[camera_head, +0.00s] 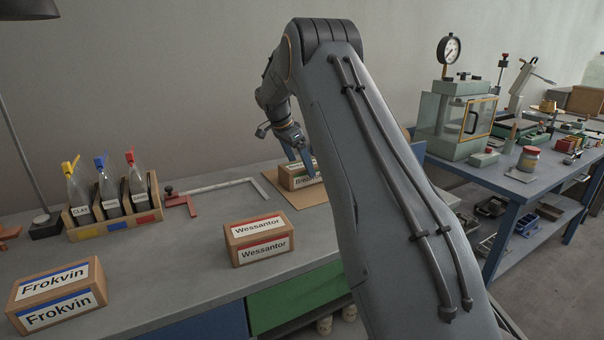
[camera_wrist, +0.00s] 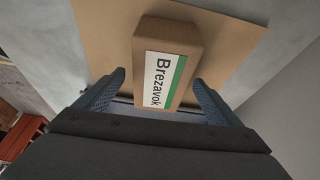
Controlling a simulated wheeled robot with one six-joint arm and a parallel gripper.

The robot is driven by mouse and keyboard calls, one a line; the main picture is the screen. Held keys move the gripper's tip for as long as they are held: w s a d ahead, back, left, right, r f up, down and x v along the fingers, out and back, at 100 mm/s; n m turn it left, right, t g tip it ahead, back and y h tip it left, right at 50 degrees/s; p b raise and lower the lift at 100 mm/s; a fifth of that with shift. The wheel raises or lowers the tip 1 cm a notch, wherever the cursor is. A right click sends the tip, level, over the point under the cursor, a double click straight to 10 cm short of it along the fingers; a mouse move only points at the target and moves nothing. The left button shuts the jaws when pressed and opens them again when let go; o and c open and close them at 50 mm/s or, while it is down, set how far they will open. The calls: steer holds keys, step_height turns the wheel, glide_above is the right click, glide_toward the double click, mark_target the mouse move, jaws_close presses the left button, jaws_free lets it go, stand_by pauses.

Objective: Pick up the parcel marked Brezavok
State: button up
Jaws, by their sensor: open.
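The Brezavok parcel (camera_wrist: 167,65) is a small brown box with a white label and a green stripe. It lies on a flat brown cardboard sheet (camera_wrist: 105,45). In the head view the parcel (camera_head: 298,176) is partly hidden by my arm and gripper. My gripper (camera_head: 297,158) is pointed down at it. In the wrist view the open fingers of my gripper (camera_wrist: 160,92) are on either side of the parcel's near end, with a gap on each side. I cannot tell how far down they reach beside it.
The Wessantor parcel (camera_head: 258,240) and the Frokvin parcel (camera_head: 58,294) stand nearer on the bench (camera_head: 180,265). A blue table (camera_head: 521,180) with instruments stands at right.

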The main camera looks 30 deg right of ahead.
mark_target(301, 164)
steer(key=shift+x, duration=1.55)
steer(key=shift+w+r, duration=0.1)
steer(key=shift+r, duration=0.05)
steer(key=c, duration=1.5)
steer(key=shift+o, duration=0.2)
